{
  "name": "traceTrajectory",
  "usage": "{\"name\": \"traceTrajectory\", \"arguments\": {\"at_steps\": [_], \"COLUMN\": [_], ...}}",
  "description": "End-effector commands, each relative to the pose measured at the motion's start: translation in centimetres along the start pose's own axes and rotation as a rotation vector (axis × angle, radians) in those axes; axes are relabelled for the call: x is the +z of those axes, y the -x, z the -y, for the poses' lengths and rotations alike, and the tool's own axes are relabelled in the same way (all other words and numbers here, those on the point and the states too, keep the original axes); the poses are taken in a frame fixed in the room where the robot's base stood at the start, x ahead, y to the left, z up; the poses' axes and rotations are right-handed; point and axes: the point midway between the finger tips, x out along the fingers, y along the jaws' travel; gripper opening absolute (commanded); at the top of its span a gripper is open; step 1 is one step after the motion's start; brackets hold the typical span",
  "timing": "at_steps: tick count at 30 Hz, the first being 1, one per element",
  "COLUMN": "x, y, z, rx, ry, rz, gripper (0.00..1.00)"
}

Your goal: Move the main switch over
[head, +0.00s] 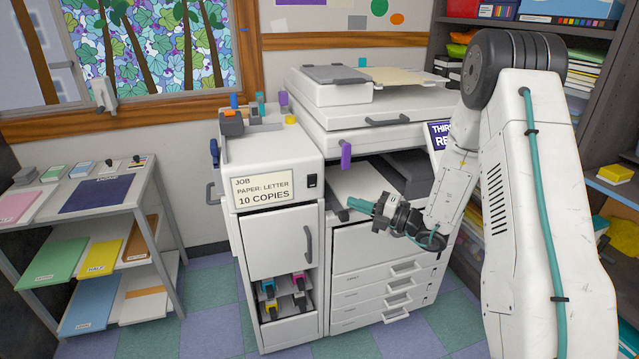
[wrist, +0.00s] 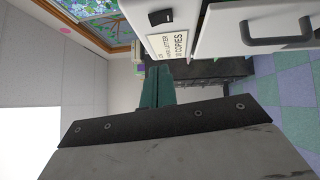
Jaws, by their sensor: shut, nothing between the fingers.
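The main switch, a small black rocker (head: 312,181), sits on the white front panel of the copier's left-hand unit, right of the job sign. It also shows near the top of the wrist view (wrist: 161,17). I cannot tell which way the rocker is tipped. My gripper (head: 352,204) has teal fingers and is shut and empty. In the head view it is to the right of the switch and a little lower, apart from it. In the wrist view the teal fingers (wrist: 157,82) point toward the panel, below the switch in the picture.
The job sign (head: 262,190) reads "10 COPIES". A cabinet door with a grey handle (head: 308,244) is below the switch, with toner cartridges (head: 283,292) underneath. A purple lever (head: 346,155) sticks out above my gripper. A paper shelf (head: 90,215) stands at left, with open floor between.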

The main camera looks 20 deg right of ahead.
Motion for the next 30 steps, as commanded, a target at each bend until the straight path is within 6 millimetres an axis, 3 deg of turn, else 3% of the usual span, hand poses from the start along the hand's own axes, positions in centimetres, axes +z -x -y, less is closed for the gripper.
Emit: {"name": "traceTrajectory", "arguments": {"at_steps": [10,14,28,30], "x": [0.1,0.0,-0.1,0.9], "y": [0.0,-0.9,-10.2,-10.9], "z": [0.0,0.0,0.0,0.0], "rx": [-0.001,-0.002,0.000,0.000], "ry": [-0.004,-0.003,-0.002,0.000], "rz": [0.001,-0.001,-0.003,-0.001], "gripper": [0.00,0.00,0.00,0.00]}}
